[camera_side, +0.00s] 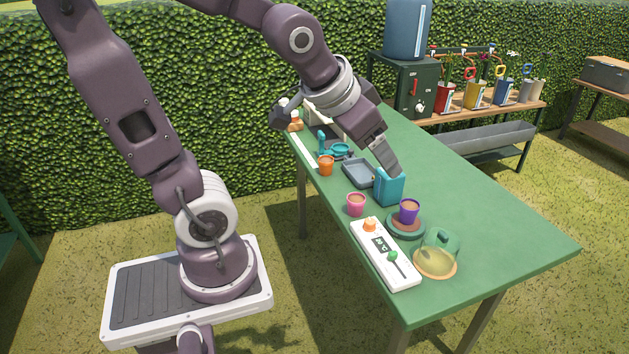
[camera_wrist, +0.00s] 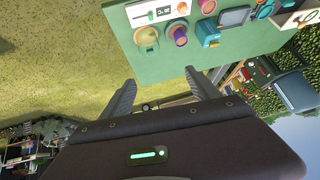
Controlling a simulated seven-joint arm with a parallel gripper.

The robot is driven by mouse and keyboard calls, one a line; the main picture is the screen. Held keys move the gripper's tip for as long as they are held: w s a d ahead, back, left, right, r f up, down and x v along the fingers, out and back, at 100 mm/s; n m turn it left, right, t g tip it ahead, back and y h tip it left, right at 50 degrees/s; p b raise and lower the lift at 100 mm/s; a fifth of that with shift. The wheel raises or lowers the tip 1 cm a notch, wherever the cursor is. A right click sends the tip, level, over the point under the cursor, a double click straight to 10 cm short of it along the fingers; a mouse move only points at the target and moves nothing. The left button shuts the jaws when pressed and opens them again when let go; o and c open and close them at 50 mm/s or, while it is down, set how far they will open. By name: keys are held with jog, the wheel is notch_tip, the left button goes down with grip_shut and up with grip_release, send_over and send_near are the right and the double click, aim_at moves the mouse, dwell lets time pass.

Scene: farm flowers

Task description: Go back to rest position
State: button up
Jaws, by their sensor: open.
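My gripper (camera_wrist: 157,98) is open and empty in the wrist view, its two fingers apart with grass and the table's edge beyond them. In the side view my gripper (camera_side: 389,160) hangs over the green table (camera_side: 490,230), its tip overlapping the blue box (camera_side: 389,188) in the picture; whether they touch cannot be told. The blue box also shows in the wrist view (camera_wrist: 208,34), apart from the fingers. A purple cup (camera_side: 409,211) stands on a round base, and a pink cup (camera_side: 355,204) stands to its left.
A white panel (camera_side: 385,255) and a glass dome (camera_side: 436,258) sit at the table's near end. A grey tray (camera_side: 358,173), an orange cup (camera_side: 326,166) and teal items (camera_side: 341,149) stand farther back. The table's right side is clear. A hedge (camera_side: 250,90) runs behind.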

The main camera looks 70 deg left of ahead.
jog(key=s+d+g+h, duration=0.1)
jog(key=s+d, duration=0.5)
jog(key=s, duration=0.6)
jog(key=shift+s+r+m+g+h, duration=0.2)
jog(key=shift+s+m+g+h, duration=0.1)
jog(key=shift+s+g+h, duration=0.1)
